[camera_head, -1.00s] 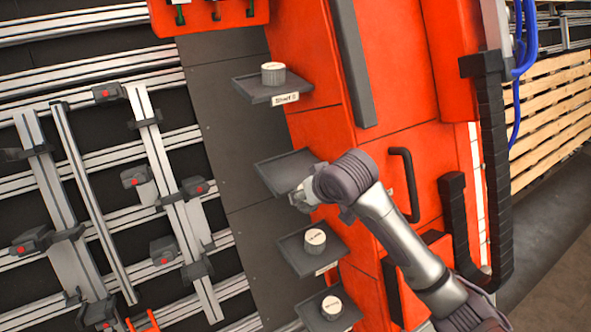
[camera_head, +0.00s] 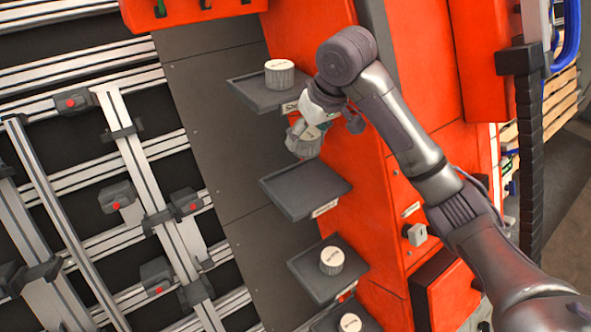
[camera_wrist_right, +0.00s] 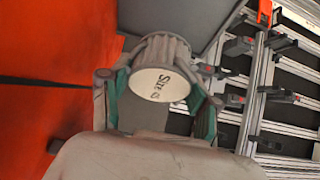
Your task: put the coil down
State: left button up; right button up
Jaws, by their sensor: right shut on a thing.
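My right gripper (camera_head: 318,127) is shut on a pale ribbed coil (camera_head: 303,144), which hangs tilted between its fingers. In the right wrist view the held coil (camera_wrist_right: 160,82) shows a round white face with the printed word "Size"; the character after it is hard to read. The green-padded fingers (camera_wrist_right: 161,98) sit on both sides of it. In the head view the coil appears above an empty dark shelf (camera_head: 306,188) and apart from it. My left gripper is not in view.
The shelf above (camera_head: 254,92) carries another coil (camera_head: 280,75). A lower shelf (camera_head: 312,282) holds a coil (camera_head: 332,261), and one more coil (camera_head: 349,323) shows at the bottom edge. The red cabinet (camera_head: 345,205) stands close on the right; clamp rails (camera_head: 150,165) are on the left.

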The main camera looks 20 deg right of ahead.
aim_at(314, 156)
jog(key=f, duration=0.1)
jog(key=s+f+p, duration=0.1)
jog(key=f, duration=0.2)
jog(key=shift+s+d+f+p, duration=0.2)
jog(key=shift+d+f+p, duration=0.15)
jog(key=shift+f+p, duration=0.05)
jog(key=shift+f, duration=0.4)
jog(key=f, duration=0.1)
jog(key=f+p, duration=0.1)
jog(key=shift+w+a+f, duration=0.2)
jog(key=shift+f, duration=0.1)
jog(key=shift+w+f, duration=0.1)
jog(key=shift+f, duration=0.4)
jog(key=o, duration=1.3)
jog(key=shift+d, duration=0.1)
jog(key=shift+o, duration=0.6)
pick_arm(q)
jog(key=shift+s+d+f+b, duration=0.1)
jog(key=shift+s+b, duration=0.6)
jog(key=shift+b, duration=0.2)
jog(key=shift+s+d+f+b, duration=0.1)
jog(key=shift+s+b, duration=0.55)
jog(key=shift+b, duration=0.25)
pick_arm(e)
jog(key=v, duration=1.2)
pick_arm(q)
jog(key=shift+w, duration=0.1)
